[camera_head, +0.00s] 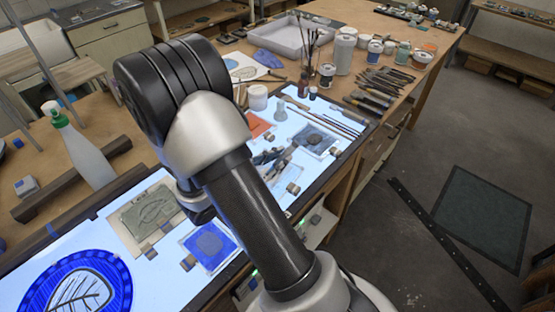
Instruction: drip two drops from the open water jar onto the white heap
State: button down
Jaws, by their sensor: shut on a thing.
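My gripper (268,158) shows only in part beyond my dark arm link, low over the lit panel. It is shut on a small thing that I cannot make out. A small translucent vessel (280,112) stands at the panel's far end; it may be the water jar, but I cannot see its contents. A glass tile with a grey patch (315,138) lies right of my gripper. A blue tile with a darker patch (209,240) lies nearer. I cannot make out a white heap; my arm hides part of the panel.
A green-topped spray bottle (82,150) stands at left. Brushes (325,118), tools (378,90) and paint jars (345,52) crowd the far right. A white tray (288,40) stands behind.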

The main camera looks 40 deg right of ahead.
jog(key=shift+r+p, duration=0.8)
jog(key=shift+r, duration=0.25)
jog(key=shift+r, duration=0.1)
jog(key=shift+r+p, duration=1.45)
jog(key=shift+r, duration=0.5)
